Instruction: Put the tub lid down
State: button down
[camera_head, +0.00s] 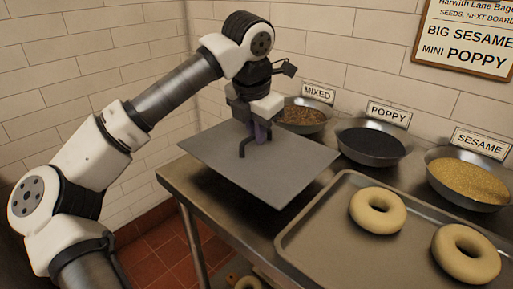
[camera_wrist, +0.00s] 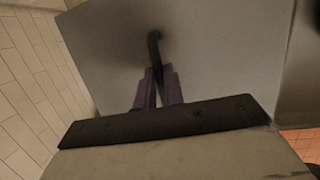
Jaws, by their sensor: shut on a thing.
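The tub lid (camera_head: 275,178) is a flat grey rectangular plate with a dark handle standing up from its middle. My gripper (camera_head: 262,133) is shut on the lid's handle from above. In the head view the lid is near the table's left end, beside the tray, and looks roughly level. I cannot tell whether it touches the table or hangs just above it. In the wrist view the lid (camera_wrist: 215,60) fills the upper middle, and my gripper's purple fingers (camera_wrist: 158,87) close around the dark handle (camera_wrist: 154,45).
The metal table (camera_head: 180,178) ends at the left above a red tiled floor. A tray (camera_head: 318,225) with two large bagels (camera_head: 378,211) lies at the right. Bowls labelled mixed (camera_head: 302,118), poppy (camera_head: 370,143) and sesame (camera_head: 470,180) stand along the wall.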

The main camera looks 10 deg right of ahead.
aim_at(256, 148)
jog(key=shift+f, duration=2.1)
jog(key=shift+f+b, duration=0.2)
jog(key=shift+b, duration=0.1)
jog(key=c, duration=1.5)
grip_release()
jog(key=shift+r, duration=0.1)
jog(key=shift+r+p, duration=0.25)
jog(key=shift+p, duration=0.05)
jog(key=v, duration=1.1)
jog(key=shift+s+r, duration=0.15)
jog(key=shift+r, duration=0.2)
